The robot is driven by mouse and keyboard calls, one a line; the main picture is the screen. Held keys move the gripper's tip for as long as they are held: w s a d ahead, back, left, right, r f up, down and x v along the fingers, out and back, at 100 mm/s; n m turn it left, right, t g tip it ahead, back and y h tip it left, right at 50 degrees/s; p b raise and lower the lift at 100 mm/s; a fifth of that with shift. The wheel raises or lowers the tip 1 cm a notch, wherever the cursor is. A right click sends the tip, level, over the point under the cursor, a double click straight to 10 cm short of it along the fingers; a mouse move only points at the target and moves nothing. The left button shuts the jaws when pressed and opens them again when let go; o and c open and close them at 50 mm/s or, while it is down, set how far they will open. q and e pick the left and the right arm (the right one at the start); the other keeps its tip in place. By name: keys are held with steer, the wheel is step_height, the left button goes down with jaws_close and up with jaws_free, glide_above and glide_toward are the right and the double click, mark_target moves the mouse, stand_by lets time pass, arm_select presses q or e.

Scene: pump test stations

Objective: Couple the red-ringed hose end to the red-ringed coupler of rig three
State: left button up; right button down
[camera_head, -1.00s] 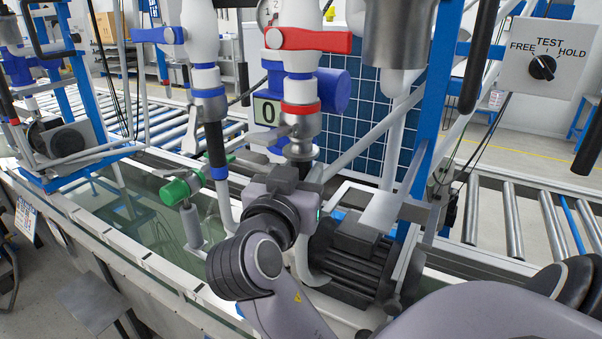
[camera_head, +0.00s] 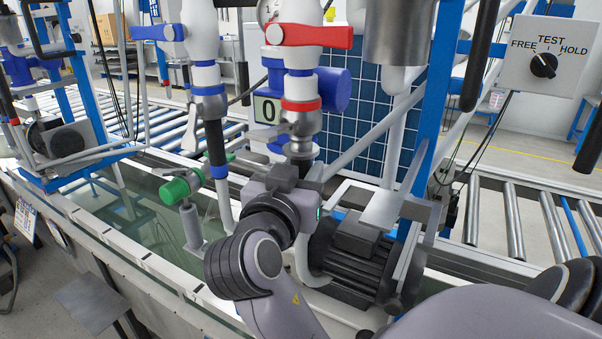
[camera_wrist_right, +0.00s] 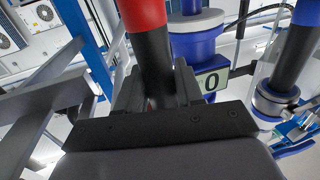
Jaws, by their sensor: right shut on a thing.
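The red-ringed coupler (camera_head: 301,104) of the middle rig hangs in the upper middle, with a red-handled valve (camera_head: 308,36) above it and a metal collar below the ring. My right gripper (camera_head: 292,174) is just below the coupler. In the right wrist view, its fingers are shut around the black sleeve (camera_wrist_right: 153,60) of the hose end. The hose end's red ring (camera_wrist_right: 142,12) shows beyond the fingers. In the head view the gripper hides the sleeve and ring. I cannot tell whether the sleeve touches the coupler. My left gripper is out of view.
The blue-ringed coupler (camera_head: 208,91) beside it has a black hose end (camera_head: 214,142) below. A green knob (camera_head: 174,190) stands at left of my wrist. A dark motor (camera_head: 350,258) sits close right. A TEST switch box (camera_head: 548,57) is upper right.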

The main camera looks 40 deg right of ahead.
steer(key=shift+r+p, duration=0.9)
steer(key=shift+r, duration=0.55)
stand_by(1.1)
stand_by(0.6)
stand_by(0.4)
